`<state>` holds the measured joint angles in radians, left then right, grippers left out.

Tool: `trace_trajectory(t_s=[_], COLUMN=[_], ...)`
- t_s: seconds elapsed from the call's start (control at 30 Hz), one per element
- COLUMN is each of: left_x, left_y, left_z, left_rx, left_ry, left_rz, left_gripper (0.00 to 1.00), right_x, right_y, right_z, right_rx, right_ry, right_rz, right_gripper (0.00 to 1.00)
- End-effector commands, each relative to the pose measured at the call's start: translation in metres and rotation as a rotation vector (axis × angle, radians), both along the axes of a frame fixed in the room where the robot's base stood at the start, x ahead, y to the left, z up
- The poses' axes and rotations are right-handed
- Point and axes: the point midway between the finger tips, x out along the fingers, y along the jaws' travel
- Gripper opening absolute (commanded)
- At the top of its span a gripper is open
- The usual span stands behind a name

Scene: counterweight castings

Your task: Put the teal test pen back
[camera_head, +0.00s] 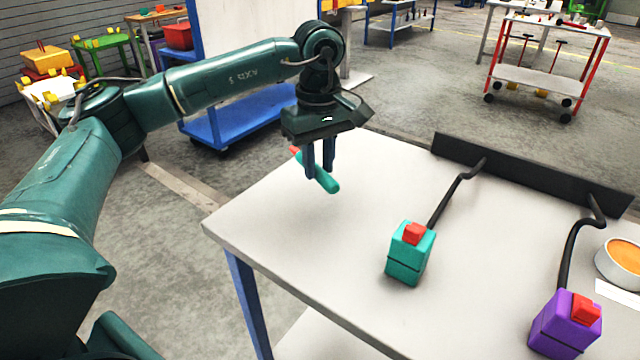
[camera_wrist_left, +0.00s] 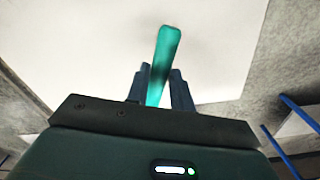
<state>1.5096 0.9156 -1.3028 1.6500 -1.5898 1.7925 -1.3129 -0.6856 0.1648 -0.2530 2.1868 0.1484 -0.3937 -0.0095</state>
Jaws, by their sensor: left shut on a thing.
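The teal test pen (camera_head: 326,181) has a teal body and a red end. My left gripper (camera_head: 321,172) is shut on it and holds it tilted near the far left edge of the white table (camera_head: 300,255). In the left wrist view the pen (camera_wrist_left: 166,52) sticks out from between the fingers of the left gripper (camera_wrist_left: 160,85). A teal block (camera_head: 407,262) with a red top part stands on the table, with a black cable running from it to a dark rail. My right gripper is not in view.
A purple block (camera_head: 562,328) with a red top part stands at the front right, also cabled to the dark rail (camera_head: 530,175). A white round container (camera_head: 620,262) with an orange top sits at the right edge. The table's left part is clear.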

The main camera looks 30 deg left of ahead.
Motion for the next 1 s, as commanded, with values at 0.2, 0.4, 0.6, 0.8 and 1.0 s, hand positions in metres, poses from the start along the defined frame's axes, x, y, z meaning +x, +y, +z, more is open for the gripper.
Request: trace_trajectory(t_s=[0.2,0.4,0.6,0.8,1.0], left_x=[-0.001,0.0,0.0,0.0,0.0], left_y=[0.0,0.0,0.0,0.0,0.0], left_z=[-0.031,-0.052,-0.053,-0.056,-0.056], left_rx=[0.001,0.0,0.0,-0.001,-0.001], left_ry=[0.004,0.0,-0.001,0.0,0.0], left_rz=[-0.001,-0.001,-0.001,-0.001,-0.001], left_gripper=[0.05,0.05,0.05,0.25,0.41], right_x=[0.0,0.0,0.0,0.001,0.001], right_y=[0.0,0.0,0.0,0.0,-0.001], right_z=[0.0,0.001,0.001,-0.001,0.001], right_rx=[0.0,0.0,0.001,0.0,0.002], right_ry=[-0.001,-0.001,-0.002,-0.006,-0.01], right_rz=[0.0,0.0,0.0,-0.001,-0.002], right_gripper=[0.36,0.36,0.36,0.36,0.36])
